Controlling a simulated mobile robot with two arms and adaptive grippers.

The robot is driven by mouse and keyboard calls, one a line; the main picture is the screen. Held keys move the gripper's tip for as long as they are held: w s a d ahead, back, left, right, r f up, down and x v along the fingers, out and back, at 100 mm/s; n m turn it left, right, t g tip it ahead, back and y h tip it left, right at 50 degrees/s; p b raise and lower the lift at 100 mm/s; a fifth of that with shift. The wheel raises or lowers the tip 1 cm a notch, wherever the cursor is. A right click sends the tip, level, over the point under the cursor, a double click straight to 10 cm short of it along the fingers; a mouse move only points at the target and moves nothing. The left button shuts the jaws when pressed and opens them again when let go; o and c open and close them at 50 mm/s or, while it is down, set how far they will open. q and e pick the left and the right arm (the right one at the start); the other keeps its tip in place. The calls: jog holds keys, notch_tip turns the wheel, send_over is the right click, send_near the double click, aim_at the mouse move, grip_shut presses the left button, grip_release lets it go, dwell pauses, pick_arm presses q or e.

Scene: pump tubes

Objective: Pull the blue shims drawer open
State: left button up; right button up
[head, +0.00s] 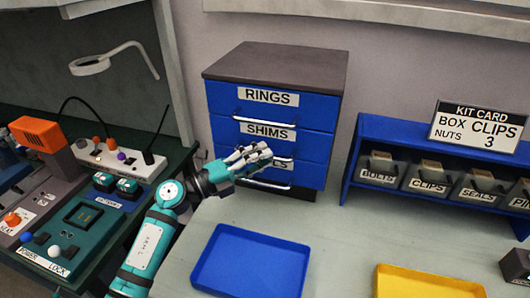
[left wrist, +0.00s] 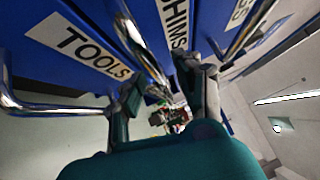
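The blue shims drawer (head: 312,144) is the middle one of three in a dark-topped cabinet, and it looks shut. Its SHIMS label (head: 267,131) is readable; its chrome handle (head: 284,159) is partly hidden by my left gripper (head: 262,158), which is in front of it. In the left wrist view the SHIMS label (left wrist: 177,22) is near the top middle. The shims handle (left wrist: 140,55) runs down between the two spread fingers of my left gripper (left wrist: 168,98). Whether the fingers touch the bar cannot be told. My right gripper is not in view.
The RINGS drawer (head: 315,110) is above and the TOOLS drawer (head: 310,177) below, both shut. A blue tray (head: 213,268) and a yellow tray (head: 425,285) lie on the bench. A blue bin rack (head: 365,128) stands right. Bench before the cabinet is clear.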

pick_arm(q)
jog(key=shift+w+d+r, duration=0.1)
jog(key=shift+w+d, duration=0.2)
jog(key=shift+d, duration=0.35)
grip_shut()
